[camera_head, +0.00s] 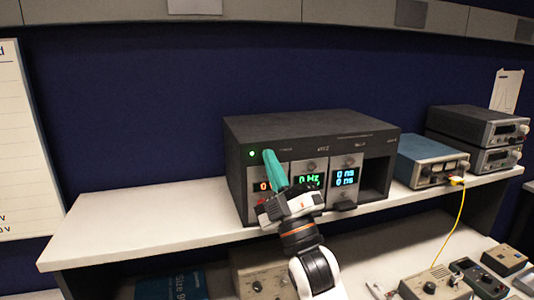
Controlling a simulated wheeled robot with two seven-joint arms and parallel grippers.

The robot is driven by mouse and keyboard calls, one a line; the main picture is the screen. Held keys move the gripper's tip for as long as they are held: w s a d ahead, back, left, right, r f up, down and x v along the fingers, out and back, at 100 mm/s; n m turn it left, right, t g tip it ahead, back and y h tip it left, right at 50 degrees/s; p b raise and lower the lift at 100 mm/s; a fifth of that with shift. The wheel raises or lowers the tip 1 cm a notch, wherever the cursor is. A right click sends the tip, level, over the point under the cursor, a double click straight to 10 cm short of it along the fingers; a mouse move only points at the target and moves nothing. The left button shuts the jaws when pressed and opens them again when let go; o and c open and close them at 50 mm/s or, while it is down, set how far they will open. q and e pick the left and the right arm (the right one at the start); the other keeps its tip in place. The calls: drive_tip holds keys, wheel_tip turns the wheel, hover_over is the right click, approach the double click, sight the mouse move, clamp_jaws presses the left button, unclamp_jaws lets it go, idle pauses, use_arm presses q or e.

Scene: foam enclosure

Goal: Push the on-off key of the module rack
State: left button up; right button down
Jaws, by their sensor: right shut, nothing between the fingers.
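The module rack (315,129) is a dark box on the white shelf. Its front holds several modules with lit orange, green and cyan displays, and an empty bay at the right. A green light (253,154) glows at its upper left front. My right gripper (269,154) is shut and empty, its teal fingers pointing up at the upper left front, just right of the green light. I cannot tell whether the fingertips touch the panel. The fingers and white gripper body cover part of the left modules. I cannot make out the on-off key itself. My left gripper is out of view.
A blue instrument (425,152) with a yellow cable (456,220) and stacked grey instruments (483,130) stand to the right on the shelf (140,219). The shelf is clear left of the rack. Small devices (436,285) lie on the lower surface at right.

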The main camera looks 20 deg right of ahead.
drive_tip(key=shift+s, duration=0.45)
drive_tip(key=s, duration=0.6)
drive_tip(key=shift+d+p, duration=0.15)
drive_tip(key=shift+p, duration=0.25)
